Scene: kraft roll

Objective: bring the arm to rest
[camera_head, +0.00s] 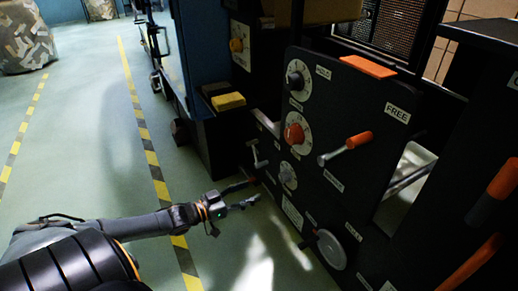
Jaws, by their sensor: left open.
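My left arm comes in from the lower left and reaches right, low over the floor. My left gripper (245,194) is open and empty, in front of the lower left side of a black machine panel (350,108). Its fingers point at the panel near a small crank lever (257,156); I cannot tell the exact gap. My right gripper is not in view.
The panel carries a red knob (294,134), a dark knob (296,80), an orange-tipped lever (347,148) and a grey disc (331,249). More orange handles (505,178) stick out at right. Open green floor with yellow-black tape (151,158) lies to the left.

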